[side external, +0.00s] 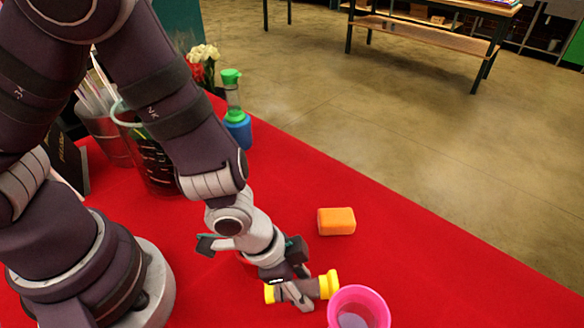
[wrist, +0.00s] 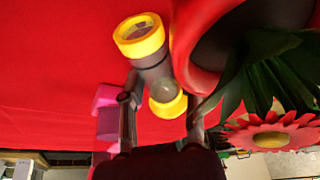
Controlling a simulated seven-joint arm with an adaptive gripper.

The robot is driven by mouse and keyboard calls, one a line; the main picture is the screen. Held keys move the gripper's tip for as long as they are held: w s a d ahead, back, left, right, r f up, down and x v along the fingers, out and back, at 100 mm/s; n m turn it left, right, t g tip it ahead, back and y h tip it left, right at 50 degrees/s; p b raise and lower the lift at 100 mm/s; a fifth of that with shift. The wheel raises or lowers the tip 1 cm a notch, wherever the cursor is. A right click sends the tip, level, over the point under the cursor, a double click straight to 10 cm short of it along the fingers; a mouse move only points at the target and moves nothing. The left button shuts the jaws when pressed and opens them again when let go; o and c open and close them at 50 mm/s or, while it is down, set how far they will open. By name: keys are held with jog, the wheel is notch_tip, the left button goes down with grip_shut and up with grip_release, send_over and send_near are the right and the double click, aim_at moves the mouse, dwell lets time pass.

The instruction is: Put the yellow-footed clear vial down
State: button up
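The clear vial (side external: 309,288) has a greyish see-through body and a yellow piece at each end. It lies on its side across my gripper (side external: 290,290), near the red cloth; whether it touches the cloth I cannot tell. In the wrist view the vial (wrist: 152,68) sits tilted between the two fingers of my gripper (wrist: 162,108), one finger on each side. The fingers appear closed on its body. One yellow end faces up and left, the other is between the fingers.
A pink cup (side external: 358,309) stands just right of the vial. An orange block (side external: 336,221) lies behind. A green-capped bottle with blue base (side external: 237,130) and a container of tools (side external: 150,160) stand farther back. The wrist view shows a red pot (wrist: 196,78), leaves and a flower (wrist: 264,135) close by.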

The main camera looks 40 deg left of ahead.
grip_shut()
